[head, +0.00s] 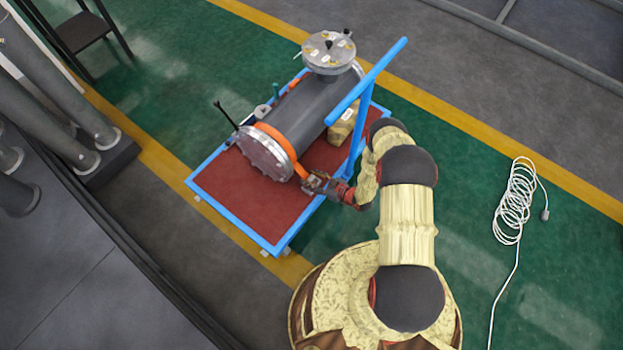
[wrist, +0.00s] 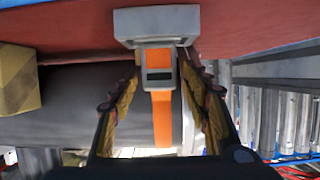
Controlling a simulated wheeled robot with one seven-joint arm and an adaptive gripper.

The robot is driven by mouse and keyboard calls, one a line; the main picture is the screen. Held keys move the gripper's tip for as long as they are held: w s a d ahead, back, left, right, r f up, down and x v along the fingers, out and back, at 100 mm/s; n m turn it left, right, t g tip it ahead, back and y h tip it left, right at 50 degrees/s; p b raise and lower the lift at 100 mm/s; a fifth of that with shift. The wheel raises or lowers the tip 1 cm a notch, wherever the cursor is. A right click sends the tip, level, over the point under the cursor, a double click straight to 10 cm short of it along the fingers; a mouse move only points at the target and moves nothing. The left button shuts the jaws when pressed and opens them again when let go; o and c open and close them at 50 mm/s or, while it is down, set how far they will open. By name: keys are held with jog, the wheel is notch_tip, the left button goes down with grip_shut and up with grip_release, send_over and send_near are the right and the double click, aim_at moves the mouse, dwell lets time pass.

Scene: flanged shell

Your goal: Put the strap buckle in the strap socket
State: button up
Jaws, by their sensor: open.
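An orange strap (head: 278,142) wraps the grey cylindrical shell (head: 300,112) near its flanged end. In the wrist view the strap (wrist: 161,118) hangs in the middle, with the grey-framed orange strap buckle (wrist: 159,62) at its upper end. The buckle's upper end meets a light grey block, which looks like the strap socket (wrist: 156,24); I cannot tell how deep it sits. My gripper (head: 314,184) is low beside the shell's flange. In the wrist view my gripper (wrist: 160,88) is open, one finger on each side of the buckle, with visible gaps.
The shell lies on a cart with a red deck (head: 236,195) and a blue frame. A blue handle (head: 368,80) rises close to my arm. A cardboard box (head: 342,124) sits beside the shell. A white coiled cable (head: 515,200) lies on the green floor at right.

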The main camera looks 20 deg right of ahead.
jog(key=shift+r, duration=0.15)
jog(key=p+v, duration=0.4)
jog(key=v, duration=0.8)
dwell(0.4)
